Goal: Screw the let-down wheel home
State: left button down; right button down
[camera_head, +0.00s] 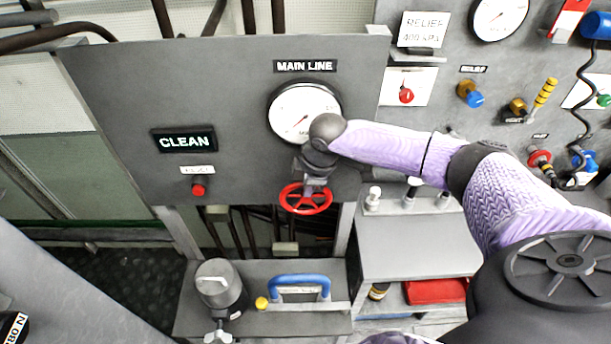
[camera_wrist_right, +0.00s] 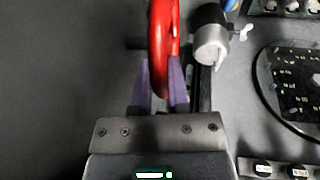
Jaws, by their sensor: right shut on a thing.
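A red handwheel (camera_head: 305,200), which I take to be the let-down wheel, is below the MAIN LINE gauge at the lower edge of the grey panel. My right gripper (camera_head: 315,182) comes down from above and is shut on the far part of its rim. The right wrist view shows the red rim (camera_wrist_right: 161,45) edge-on between the two purple fingers of that gripper (camera_wrist_right: 160,88). The wheel's stem and thread are mostly hidden, so I cannot tell how far it is screwed in. My left gripper is not in view.
The MAIN LINE gauge (camera_head: 304,114) is beside my right wrist. A grey canister (camera_head: 221,286) and a blue handle (camera_head: 299,281) stand on the lower shelf. A CLEAN sign (camera_head: 184,141) and a red button (camera_head: 198,190) are to the left. Valves line the right panel.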

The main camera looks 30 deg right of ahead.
jog(key=c, duration=0.6)
grip_release()
jog(key=v, duration=1)
